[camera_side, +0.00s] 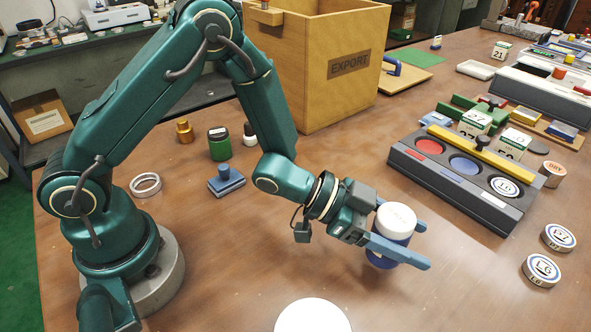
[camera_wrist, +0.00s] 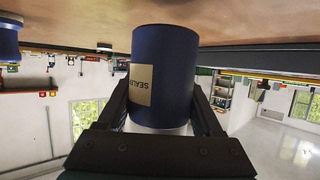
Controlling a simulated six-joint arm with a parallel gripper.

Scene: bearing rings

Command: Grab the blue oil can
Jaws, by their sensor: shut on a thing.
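A blue can (camera_side: 381,260) with a white lid stands between the fingers of my gripper (camera_side: 421,245) in the side view. The can looks upright. I cannot tell whether its base touches the table. No label reading oil shows on it.
A white round top (camera_side: 313,316) is cut off at the bottom edge. A wooden EXPORT crate (camera_side: 290,60) stands behind. Bare table surrounds the can.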

